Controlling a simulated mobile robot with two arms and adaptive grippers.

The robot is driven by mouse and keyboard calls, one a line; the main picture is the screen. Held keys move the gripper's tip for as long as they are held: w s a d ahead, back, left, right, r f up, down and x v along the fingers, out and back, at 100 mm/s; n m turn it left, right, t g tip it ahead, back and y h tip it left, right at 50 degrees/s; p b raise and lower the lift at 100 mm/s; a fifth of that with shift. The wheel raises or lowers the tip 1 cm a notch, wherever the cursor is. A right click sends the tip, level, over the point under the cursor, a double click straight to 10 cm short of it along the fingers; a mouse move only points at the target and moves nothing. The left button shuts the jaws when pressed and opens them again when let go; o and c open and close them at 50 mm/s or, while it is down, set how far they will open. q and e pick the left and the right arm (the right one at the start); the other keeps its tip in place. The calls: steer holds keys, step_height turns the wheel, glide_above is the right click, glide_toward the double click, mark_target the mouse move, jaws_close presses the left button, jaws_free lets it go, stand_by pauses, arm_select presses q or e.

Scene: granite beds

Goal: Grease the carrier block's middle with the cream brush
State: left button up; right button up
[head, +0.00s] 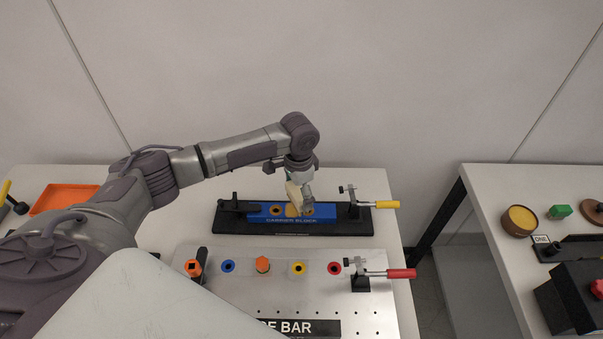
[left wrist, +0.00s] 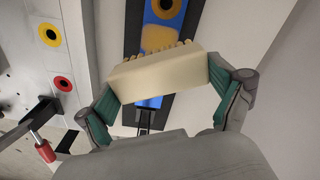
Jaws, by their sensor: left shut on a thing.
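The blue carrier block (head: 262,218) sits in a black fixture (head: 225,222) on the left bench and also shows at the top of the left wrist view (left wrist: 150,17). It has dark ringed holes (head: 276,211), and a yellowish patch (left wrist: 160,37) covers part of its middle. My left gripper (head: 297,188) is above the block's middle, shut on the cream brush (head: 293,196). In the left wrist view the brush (left wrist: 157,77) is held between both fingers, bristles toward the block. I cannot tell whether the bristles touch it. My right gripper is not in view.
A clamp with a yellow handle (head: 387,204) stands at the fixture's right end. In front is a metal plate (head: 235,300) with coloured rings and a red-handled clamp (head: 400,273). An orange tray (head: 62,198) lies at left. Another bench (head: 490,195) is across a gap at right.

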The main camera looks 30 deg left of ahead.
arm_select(q)
step_height(320, 180, up, 3)
steer(key=shift+f+p, duration=0.15)
steer(key=shift+p, duration=1)
steer(key=shift+w+r, duration=0.15)
steer(key=shift+r, duration=0.4)
steer(key=shift+r+p, duration=0.35)
steer(key=shift+p, duration=0.05)
steer(key=shift+s+r, duration=0.2)
steer(key=shift+r, duration=0.1)
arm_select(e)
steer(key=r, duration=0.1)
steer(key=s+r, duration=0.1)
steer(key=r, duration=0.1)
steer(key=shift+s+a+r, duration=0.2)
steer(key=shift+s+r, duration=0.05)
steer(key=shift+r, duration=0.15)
arm_select(q)
steer(key=shift+w+f, duration=0.1)
steer(key=shift+w, duration=0.05)
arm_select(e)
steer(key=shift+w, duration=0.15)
